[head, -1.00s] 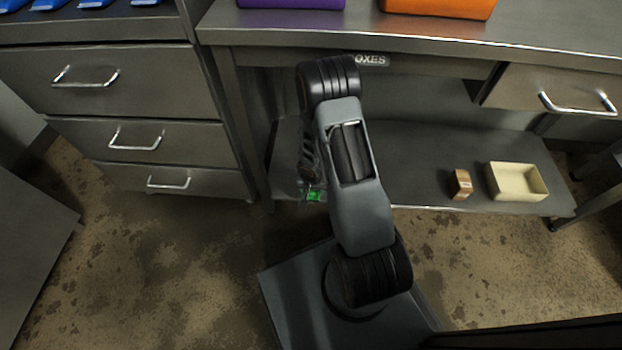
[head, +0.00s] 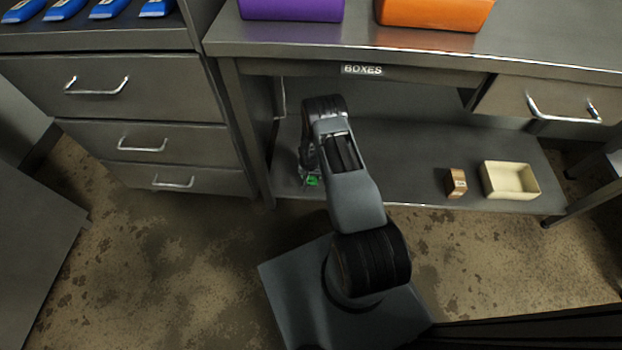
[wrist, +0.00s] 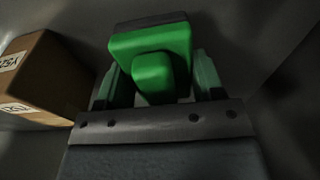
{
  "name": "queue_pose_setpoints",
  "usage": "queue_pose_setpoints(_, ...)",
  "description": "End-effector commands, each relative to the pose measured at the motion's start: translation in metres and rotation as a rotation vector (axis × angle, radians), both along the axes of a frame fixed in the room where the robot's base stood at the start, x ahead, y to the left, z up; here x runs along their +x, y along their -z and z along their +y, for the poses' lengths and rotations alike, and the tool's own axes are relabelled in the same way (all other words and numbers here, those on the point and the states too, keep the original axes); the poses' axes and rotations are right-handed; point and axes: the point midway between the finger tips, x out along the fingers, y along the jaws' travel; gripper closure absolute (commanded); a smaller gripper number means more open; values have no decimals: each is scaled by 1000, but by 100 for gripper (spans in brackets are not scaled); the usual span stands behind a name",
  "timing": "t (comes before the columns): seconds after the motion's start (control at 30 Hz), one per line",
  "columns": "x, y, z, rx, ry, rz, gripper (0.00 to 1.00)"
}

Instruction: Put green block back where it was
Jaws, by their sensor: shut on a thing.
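The green block (wrist: 152,50) is between the two fingers of my gripper (wrist: 155,80) in the wrist view, and the gripper is shut on it. In the head view the green block (head: 312,181) shows as a small green patch at the left part of the lower shelf (head: 410,170), below the arm. My gripper (head: 311,177) is at the shelf's front left, largely hidden by the arm. Whether the block touches the shelf cannot be told.
A brown box (wrist: 35,80) with white labels is close to the left of my gripper in the wrist view. On the shelf's right stand a small brown box (head: 456,183) and a cream tray (head: 511,180). The table top edge, labelled BOXES (head: 362,70), overhangs the shelf.

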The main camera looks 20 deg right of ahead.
Motion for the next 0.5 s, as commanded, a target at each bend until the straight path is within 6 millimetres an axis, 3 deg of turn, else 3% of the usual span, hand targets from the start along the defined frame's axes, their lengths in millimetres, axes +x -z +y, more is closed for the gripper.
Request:
queue_pose_setpoints(0.23,2,33,-1,0,0,0,58)
queue_pose_setpoints(0.5,2,33,-1,0,0,-1,58)
